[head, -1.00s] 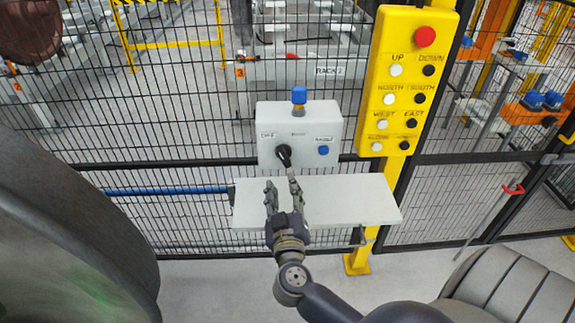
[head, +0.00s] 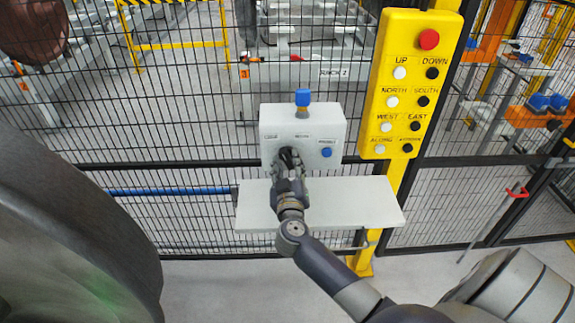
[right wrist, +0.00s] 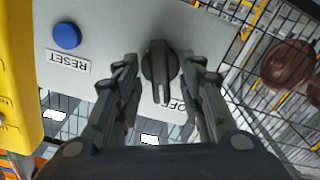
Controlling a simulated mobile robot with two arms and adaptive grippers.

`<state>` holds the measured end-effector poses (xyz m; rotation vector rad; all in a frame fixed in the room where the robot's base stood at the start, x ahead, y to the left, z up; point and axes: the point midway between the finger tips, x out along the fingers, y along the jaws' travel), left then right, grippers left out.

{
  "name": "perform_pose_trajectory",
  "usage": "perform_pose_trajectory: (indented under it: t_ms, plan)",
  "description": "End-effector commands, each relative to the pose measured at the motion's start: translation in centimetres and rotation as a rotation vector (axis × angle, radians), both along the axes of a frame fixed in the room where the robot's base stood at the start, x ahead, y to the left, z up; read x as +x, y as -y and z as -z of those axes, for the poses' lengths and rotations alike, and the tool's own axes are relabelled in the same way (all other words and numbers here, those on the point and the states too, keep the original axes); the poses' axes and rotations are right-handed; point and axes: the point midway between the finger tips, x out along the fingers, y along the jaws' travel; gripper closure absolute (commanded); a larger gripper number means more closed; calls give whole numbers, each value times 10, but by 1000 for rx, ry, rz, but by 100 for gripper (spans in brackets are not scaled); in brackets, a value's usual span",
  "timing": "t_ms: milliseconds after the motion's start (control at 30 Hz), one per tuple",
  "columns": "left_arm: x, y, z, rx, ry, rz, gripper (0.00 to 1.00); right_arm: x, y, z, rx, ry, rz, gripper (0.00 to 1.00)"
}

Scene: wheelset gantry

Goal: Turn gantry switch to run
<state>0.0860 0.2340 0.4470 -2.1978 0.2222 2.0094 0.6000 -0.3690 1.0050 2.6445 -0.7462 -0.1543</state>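The switch box (head: 275,120), a light grey panel, hangs on the fence and carries a black rotary switch (right wrist: 160,65) at its lower left. In the right wrist view the knob stands between the two fingers, its slotted end toward the picture bottom, near a partly hidden label with "OF" readable. My right gripper (head: 288,166) is at the box front; in the right wrist view (right wrist: 160,72) its fingers are spread either side of the knob, with visible gaps. In the head view the gripper partly covers the knob. My left gripper is not in view.
The blue reset button (head: 326,152) is right of the knob; a blue-topped part (head: 302,98) tops the box. A pale shelf (head: 350,204) juts out below. A yellow button pendant (head: 413,80) stands at the right. Black mesh fence (head: 200,150) lies behind.

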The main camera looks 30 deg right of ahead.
Motion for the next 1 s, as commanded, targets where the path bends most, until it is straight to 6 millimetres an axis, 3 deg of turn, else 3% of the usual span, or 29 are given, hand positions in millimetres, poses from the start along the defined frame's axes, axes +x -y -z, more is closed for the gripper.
perform_pose_trajectory:
  t_ms: [133, 300, 667, 1000]
  plan:
    - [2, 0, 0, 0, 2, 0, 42, 0, 0, 0, 0, 0, 0, 63]
    - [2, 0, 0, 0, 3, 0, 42, 0, 0, 0, 0, 1, 0, 100]
    - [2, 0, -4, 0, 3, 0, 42, 0, -1, -1, 17, 10, -1, 100]
    - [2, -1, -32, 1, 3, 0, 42, 0, -1, -4, 172, 102, -2, 100]
